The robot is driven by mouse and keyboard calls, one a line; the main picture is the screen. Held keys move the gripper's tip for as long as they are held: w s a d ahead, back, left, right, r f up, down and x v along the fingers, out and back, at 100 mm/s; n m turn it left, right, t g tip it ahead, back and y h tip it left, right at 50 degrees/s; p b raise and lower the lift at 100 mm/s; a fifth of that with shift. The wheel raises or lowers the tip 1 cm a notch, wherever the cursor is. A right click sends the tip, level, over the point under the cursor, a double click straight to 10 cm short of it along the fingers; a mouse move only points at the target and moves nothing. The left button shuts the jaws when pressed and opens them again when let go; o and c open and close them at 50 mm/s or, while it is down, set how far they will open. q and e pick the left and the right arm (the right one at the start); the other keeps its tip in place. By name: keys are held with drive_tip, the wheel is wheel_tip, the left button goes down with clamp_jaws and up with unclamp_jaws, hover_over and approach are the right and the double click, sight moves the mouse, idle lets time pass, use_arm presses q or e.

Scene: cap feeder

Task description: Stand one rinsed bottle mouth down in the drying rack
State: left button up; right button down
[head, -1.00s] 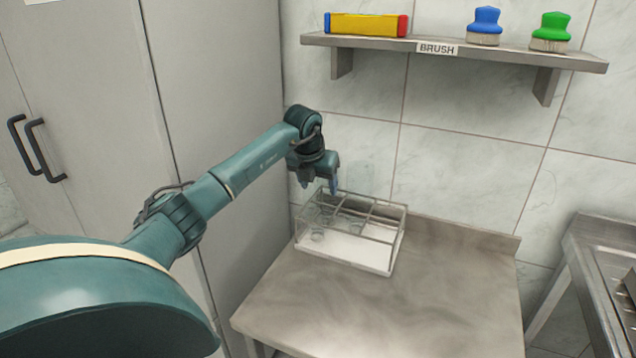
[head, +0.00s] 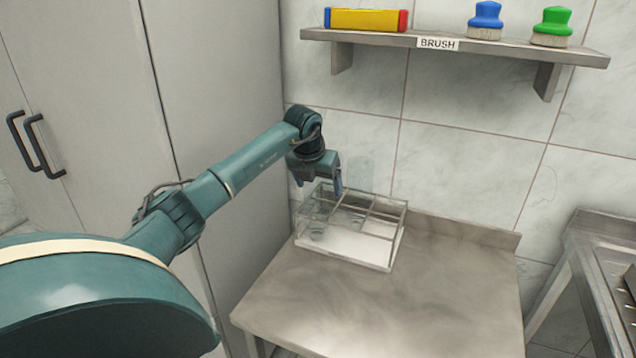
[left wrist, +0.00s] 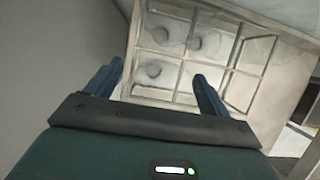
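The drying rack (head: 365,260) is a clear-walled box with a white base and a grid of compartments, on the steel table; it also shows in the left wrist view (left wrist: 177,96). Clear round bottle shapes stand in some compartments, such as a bottle (head: 317,229) at the rack's left. In the left wrist view one bottle (left wrist: 152,71) shows between my fingertips and two others lie beyond it. Their mouths are hidden. My left gripper (head: 319,184) is open just above the rack's left end, its fingers (left wrist: 158,72) wide apart. My right gripper is out of view.
The steel table (head: 330,310) is bare in front and right of the rack. A grey cabinet (head: 220,130) stands close at its left. A wall shelf (head: 500,50) with brushes hangs above. A metal counter (head: 600,250) stands at the right.

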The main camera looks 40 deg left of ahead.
use_arm(q)
drive_tip(key=shift+o, duration=0.4)
drive_tip(key=v, duration=1.3)
drive_tip(key=shift+b, duration=0.4)
idle(0.3)
